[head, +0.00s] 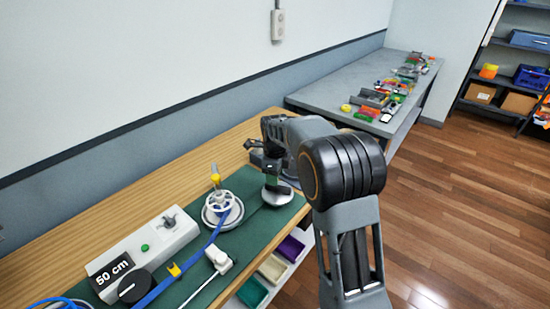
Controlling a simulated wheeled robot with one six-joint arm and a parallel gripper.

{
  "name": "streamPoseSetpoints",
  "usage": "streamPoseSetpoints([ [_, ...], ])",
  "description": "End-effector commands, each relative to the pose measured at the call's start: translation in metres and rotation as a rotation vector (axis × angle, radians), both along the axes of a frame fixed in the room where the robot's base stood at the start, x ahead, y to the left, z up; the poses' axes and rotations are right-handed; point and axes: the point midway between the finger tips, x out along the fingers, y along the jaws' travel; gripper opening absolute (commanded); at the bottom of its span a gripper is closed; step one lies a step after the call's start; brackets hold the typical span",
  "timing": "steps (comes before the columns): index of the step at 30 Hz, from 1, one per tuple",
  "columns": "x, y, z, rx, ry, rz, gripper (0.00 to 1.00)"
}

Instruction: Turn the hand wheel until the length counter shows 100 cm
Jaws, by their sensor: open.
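The hand wheel (219,209) is white and spoked, with an upright yellow handle (215,179) on its far side. It sits on the green mat. The length counter (111,272) is a black display reading "50 cm" at the lower left. A blue strap (207,243) runs from the wheel toward the lower left. My gripper (266,160) is open, to the right of the wheel and apart from it. It is over a dark upright piece with a pale round base (278,194); whether they touch, I cannot tell. My arm partly hides this area.
A white box (150,250) with a green button and grey knob stands left of the wheel. A black knob (134,286), yellow clip (174,269) and white block with rod (219,259) lie nearby. Coloured bins (272,268) sit below the bench edge. A cluttered grey table (330,98) stands behind.

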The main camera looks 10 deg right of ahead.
Motion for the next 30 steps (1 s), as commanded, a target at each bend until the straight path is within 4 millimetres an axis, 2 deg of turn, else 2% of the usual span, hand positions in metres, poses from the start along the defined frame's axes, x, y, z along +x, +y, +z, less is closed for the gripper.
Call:
streamPoseSetpoints([
  [6,0.001,0.0,0.045,0.0,-0.004,0.0,0.43],
  [13,0.001,0.0,0.077,0.0,-0.001,-0.001,0.43],
  [19,0.001,0.0,0.088,0.0,-0.001,-0.001,0.43],
  [30,0.001,0.0,0.09,0.0,-0.001,-0.001,0.43],
])
